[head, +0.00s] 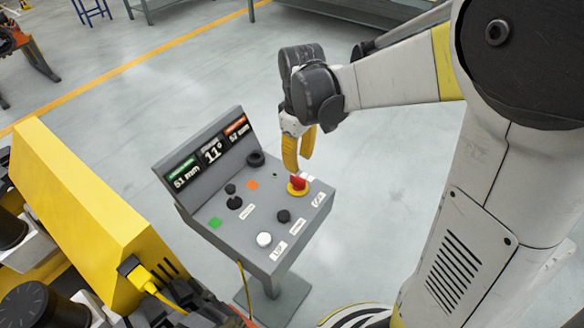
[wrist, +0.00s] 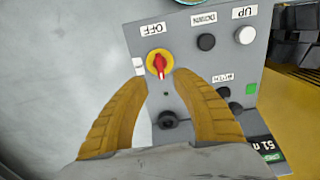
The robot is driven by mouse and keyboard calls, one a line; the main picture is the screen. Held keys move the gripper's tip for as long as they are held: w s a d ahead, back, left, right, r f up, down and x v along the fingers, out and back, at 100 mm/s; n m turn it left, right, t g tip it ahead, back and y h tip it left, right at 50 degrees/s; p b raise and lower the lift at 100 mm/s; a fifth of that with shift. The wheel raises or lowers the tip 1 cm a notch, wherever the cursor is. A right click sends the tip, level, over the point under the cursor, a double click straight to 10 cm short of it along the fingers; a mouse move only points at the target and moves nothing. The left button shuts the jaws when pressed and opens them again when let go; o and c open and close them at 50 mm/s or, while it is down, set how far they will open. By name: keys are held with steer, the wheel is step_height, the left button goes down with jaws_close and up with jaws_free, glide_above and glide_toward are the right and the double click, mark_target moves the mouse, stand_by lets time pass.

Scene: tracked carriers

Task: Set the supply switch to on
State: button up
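The supply switch (head: 297,184) is a red rotary handle on a round yellow base, on the sloped grey control panel. In the wrist view the red handle (wrist: 160,64) stands roughly upright in the picture, in line with the upside-down OFF label (wrist: 153,29). My gripper (head: 298,166) is just above the switch, with its yellow fingers pointing down at it. In the wrist view my gripper (wrist: 156,76) is open, one fingertip on each side of the switch. Nothing is held. Contact with the handle cannot be told.
The panel also carries a white button (head: 264,239), a black button (head: 284,216), a black joystick (head: 233,200), a black knob (head: 256,159) and lit displays (head: 211,151). A yellow machine (head: 85,195) stands close at left. The floor behind the panel is clear.

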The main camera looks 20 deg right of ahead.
mark_target(298, 178)
step_height(298, 178, down, 8)
steer(key=b, duration=0.2)
steer(key=shift+w+f+b, duration=0.1)
steer(key=shift+b, duration=0.25)
jaws_close()
